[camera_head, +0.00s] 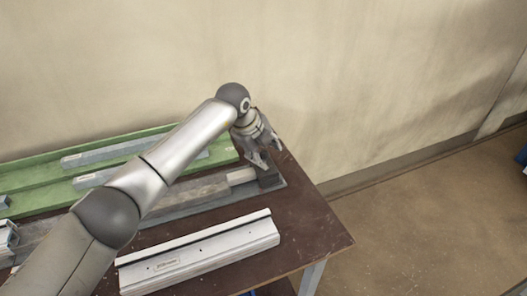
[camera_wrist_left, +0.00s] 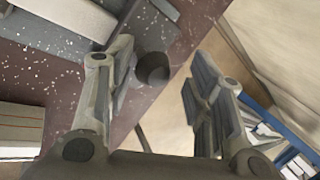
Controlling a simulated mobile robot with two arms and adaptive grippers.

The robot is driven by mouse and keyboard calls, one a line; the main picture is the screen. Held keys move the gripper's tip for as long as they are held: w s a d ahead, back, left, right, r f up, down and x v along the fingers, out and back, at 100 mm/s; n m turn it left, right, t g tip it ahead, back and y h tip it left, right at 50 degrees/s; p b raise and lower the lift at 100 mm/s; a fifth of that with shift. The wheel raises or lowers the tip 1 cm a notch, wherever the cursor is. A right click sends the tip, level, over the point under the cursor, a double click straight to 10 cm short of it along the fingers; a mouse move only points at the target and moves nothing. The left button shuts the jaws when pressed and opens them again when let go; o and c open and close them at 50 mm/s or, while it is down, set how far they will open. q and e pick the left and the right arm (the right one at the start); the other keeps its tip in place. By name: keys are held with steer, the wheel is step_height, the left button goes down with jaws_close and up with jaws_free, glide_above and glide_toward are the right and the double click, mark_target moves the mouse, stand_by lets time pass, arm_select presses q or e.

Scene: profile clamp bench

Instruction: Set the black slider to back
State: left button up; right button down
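The black slider (camera_head: 269,181) is a dark block at the right end of the grey clamp bed (camera_head: 215,205), near the table's right edge. My left gripper (camera_head: 264,157) points down just above it, partly covering it. In the left wrist view the left gripper (camera_wrist_left: 160,78) has its two fingers wide apart. A dark round knob (camera_wrist_left: 153,68) shows beside the left finger, toward the gap, with part of a dark block (camera_wrist_left: 150,28) behind it. I cannot tell whether a finger touches the knob. My right gripper is not in view.
A light metal profile (camera_head: 200,252) lies along the front of the brown table (camera_head: 318,230). A green tray (camera_head: 100,142) with grey bars (camera_head: 98,154) stands at the back, near the wall. My left arm crosses over the bench. The table's front right corner is bare.

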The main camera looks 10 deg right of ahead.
arm_select(q)
steer(key=shift+a, duration=0.15)
steer(key=shift+s+a+r, duration=0.1)
steer(key=shift+a+r, duration=0.1)
steer(key=shift+r, duration=0.25)
steer(key=v, duration=1.1)
